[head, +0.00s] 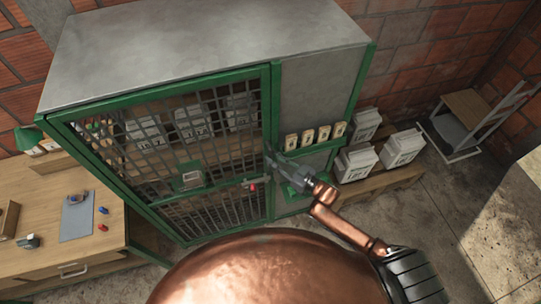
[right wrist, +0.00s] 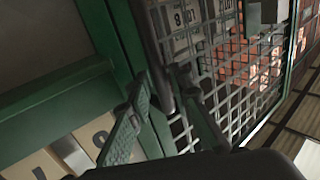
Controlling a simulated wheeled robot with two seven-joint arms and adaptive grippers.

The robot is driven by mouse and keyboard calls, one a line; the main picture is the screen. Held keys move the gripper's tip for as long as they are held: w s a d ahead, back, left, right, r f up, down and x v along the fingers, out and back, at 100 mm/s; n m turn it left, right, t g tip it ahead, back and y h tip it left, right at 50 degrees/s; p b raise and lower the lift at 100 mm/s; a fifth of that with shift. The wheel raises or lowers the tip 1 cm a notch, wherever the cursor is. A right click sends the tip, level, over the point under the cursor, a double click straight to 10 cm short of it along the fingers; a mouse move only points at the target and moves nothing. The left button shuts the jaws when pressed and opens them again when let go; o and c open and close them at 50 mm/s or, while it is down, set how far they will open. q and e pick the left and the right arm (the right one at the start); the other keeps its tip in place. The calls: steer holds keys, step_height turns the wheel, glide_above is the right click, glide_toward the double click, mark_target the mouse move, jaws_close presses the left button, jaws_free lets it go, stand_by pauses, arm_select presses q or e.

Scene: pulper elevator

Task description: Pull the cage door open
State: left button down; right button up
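The cage door (head: 222,139) is a green-framed panel of grey mesh at the front of a large cabinet, and it looks shut. A latch bar with a red piece (head: 253,187) sits low near its right edge, and a small green-framed plate (head: 190,179) is on the mesh. My right gripper (head: 276,160) is at the door's right edge. In the right wrist view the mesh (right wrist: 222,65) shows beyond my right gripper (right wrist: 161,80). Its fingers are apart, with a dark upright bar (right wrist: 152,45) between or just behind them; contact cannot be told. My left gripper is not in view.
White boxes (head: 402,148) stand on a low wooden shelf at right. A wooden desk (head: 40,260) stands at left, close to the door. Open concrete floor (head: 440,210) lies front right.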

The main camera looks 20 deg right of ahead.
steer(key=shift+x, duration=0.9)
steer(key=shift+c, duration=0.3)
jaws_close()
